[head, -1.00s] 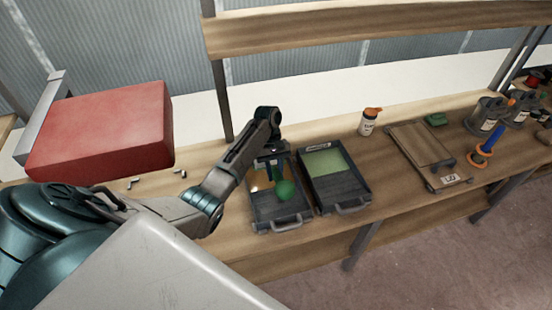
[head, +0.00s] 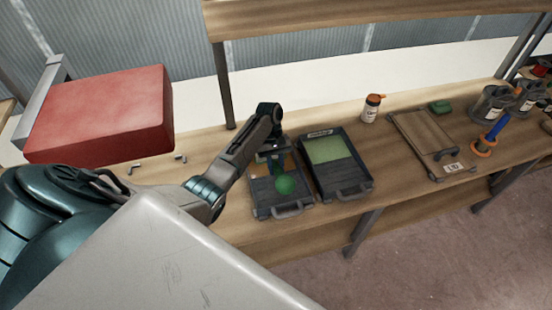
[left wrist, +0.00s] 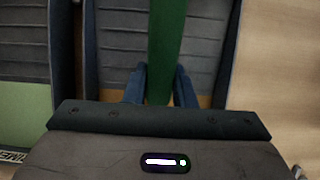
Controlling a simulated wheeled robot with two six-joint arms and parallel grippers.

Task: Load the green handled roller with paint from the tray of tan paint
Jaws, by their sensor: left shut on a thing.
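The green handled roller shows as a green handle with a rounded end (head: 285,185), over the dark tray of tan paint (head: 265,211). My left gripper (head: 272,166) is shut on this handle above that tray. In the left wrist view the green handle (left wrist: 167,40) runs between the two fingers of my left gripper (left wrist: 158,88). Strips of tan paint (left wrist: 205,101) show on both sides of the fingers, beyond the ribbed slope. The roller head is hidden, so I cannot tell whether it touches paint. My right gripper is not in view.
A second dark tray with green paint (head: 325,149) stands close on the right. Further right are an orange-capped bottle (head: 371,110), a wooden board (head: 422,138) and several cans. A large red block (head: 98,115) is at the left. Small metal pieces (head: 134,167) lie on the bench (head: 228,215).

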